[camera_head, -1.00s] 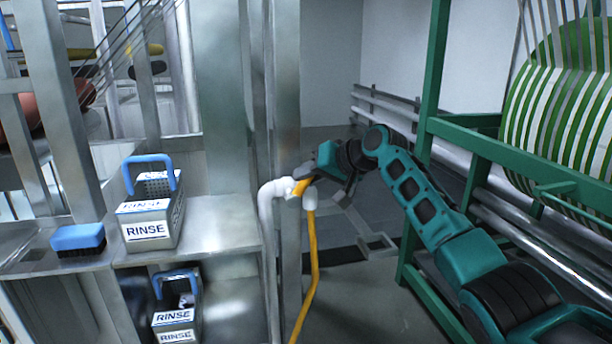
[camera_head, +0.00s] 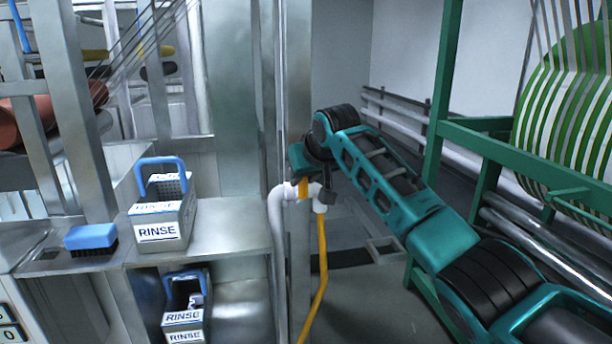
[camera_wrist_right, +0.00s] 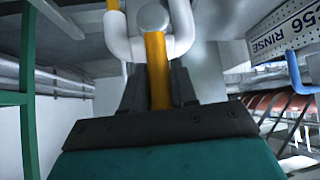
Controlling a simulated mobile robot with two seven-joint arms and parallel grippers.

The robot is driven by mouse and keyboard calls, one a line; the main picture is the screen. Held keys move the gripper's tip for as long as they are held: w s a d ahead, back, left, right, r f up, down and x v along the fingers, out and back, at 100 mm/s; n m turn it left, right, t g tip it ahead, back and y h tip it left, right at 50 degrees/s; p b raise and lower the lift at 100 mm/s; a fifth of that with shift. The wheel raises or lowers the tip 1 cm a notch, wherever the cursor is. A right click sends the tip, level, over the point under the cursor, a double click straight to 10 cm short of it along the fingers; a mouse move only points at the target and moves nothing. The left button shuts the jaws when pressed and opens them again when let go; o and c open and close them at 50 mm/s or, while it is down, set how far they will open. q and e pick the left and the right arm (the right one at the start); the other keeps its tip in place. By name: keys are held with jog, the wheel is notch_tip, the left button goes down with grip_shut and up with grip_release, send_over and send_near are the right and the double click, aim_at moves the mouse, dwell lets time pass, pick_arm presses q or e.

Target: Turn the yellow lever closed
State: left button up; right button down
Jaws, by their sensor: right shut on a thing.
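The yellow lever (camera_head: 303,187) stands upright on the white pipe valve (camera_head: 277,208) beside a metal post. My right gripper (camera_head: 310,189) reaches it from above, with its dark fingers pointing down. In the right wrist view the yellow lever (camera_wrist_right: 157,68) runs between the two dark fingers of the gripper (camera_wrist_right: 158,88), which is shut on it. The white pipe (camera_wrist_right: 182,25) curves around the lever's far end. Part of the lever is hidden by the gripper in the head view. My left gripper is not in view.
A yellow hose (camera_head: 321,265) hangs below the valve. A RINSE caddy (camera_head: 160,232) and a blue brush (camera_head: 91,237) stand on the metal shelf at left, with another caddy (camera_head: 186,318) below. A green frame (camera_head: 437,120) stands at right, close to my right arm.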

jog(key=shift+a, duration=0.1)
jog(key=c, duration=1)
grip_release()
jog(key=b+v, duration=0.1)
jog(key=v, duration=1.2)
